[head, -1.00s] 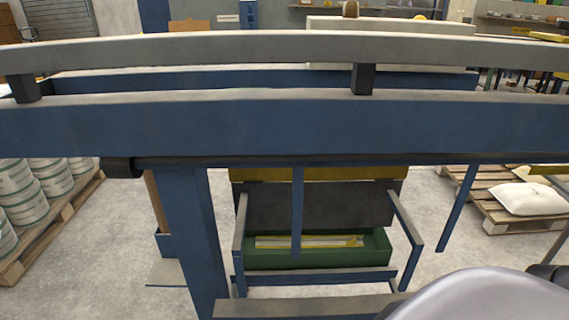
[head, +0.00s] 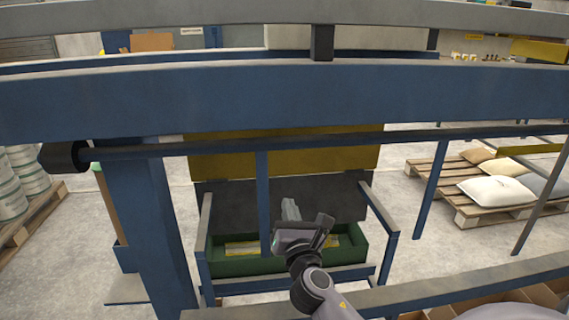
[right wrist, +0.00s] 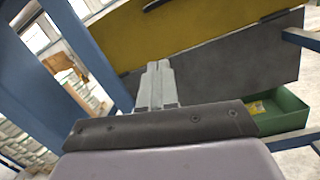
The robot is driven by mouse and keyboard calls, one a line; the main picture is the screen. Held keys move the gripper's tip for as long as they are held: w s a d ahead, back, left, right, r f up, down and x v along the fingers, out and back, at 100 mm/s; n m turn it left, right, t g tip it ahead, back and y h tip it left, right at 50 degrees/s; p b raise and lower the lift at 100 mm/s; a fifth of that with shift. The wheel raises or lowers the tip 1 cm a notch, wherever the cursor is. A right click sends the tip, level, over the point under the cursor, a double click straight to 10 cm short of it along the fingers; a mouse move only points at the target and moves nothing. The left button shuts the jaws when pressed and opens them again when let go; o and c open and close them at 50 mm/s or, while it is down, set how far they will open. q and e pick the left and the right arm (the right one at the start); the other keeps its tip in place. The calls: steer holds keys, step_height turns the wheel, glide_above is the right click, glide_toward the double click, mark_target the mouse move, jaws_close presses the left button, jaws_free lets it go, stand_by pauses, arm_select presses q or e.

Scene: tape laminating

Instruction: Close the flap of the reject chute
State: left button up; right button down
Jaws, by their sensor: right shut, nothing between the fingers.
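The reject chute stands beyond the blue frame. Its yellow panel (head: 280,162), which looks like the flap, sits above a dark grey panel (head: 340,200); rails partly hide both. A green bin (head: 350,262) is below, with yellow and pale pieces inside. My right gripper (head: 290,208) is shut and empty, in front of the dark panel in the head view. In the right wrist view its closed fingers (right wrist: 157,78) overlap the dark panel (right wrist: 235,68), below the yellow panel (right wrist: 185,32). Contact cannot be told. My left gripper is not in view.
A long blue beam (head: 260,95) and a thin dark bar (head: 400,138) cross in front of the chute. A blue post (head: 150,230) stands left. A pallet with sacks (head: 497,188) is at right, white buckets (head: 28,170) at left. Open floor lies between.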

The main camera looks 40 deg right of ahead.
steer(key=w+d+r+n+h, duration=0.1)
steer(key=w+d+r, duration=0.2)
steer(key=w, duration=0.3)
steer(key=w+d+r+n+b, duration=0.1)
steer(key=w+d+r, duration=0.2)
steer(key=w+d, duration=0.2)
steer(key=shift+w+r+h, duration=0.25)
steer(key=shift+w+h, duration=0.15)
steer(key=shift+w, duration=0.3)
